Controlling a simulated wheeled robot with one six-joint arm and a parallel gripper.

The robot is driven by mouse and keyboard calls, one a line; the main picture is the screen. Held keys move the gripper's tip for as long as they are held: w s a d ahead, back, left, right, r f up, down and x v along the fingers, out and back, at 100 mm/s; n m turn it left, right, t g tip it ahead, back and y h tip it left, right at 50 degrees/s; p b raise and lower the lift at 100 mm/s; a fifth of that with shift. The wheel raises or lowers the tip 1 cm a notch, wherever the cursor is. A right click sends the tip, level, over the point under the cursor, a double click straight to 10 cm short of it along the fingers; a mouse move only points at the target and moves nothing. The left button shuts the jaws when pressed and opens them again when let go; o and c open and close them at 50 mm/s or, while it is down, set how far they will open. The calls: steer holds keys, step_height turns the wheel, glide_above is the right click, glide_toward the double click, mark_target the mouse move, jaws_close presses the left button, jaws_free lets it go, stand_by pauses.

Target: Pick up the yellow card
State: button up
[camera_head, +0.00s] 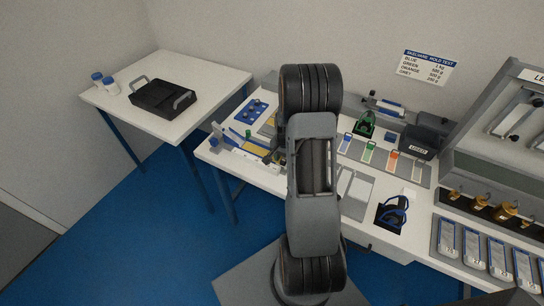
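A yellow card (256,148) lies near the left front of the white work table (208,151), beside a blue strip. It is small in this view and partly hidden by my arm. My gripper (277,158) is low over the table just right of the card, mostly behind my arm. Its fingers are too small and covered to tell whether they are open or shut, or whether they touch the card.
Blue, green, orange and grey cards (369,153) lie in a row right of my arm. A black holder with blue loops (392,213) stands near the front edge. A side table (205,100) at left bears a black tray (163,98) and white bottles.

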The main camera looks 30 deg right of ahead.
jaws_close()
steer(key=shift+r, duration=0.1)
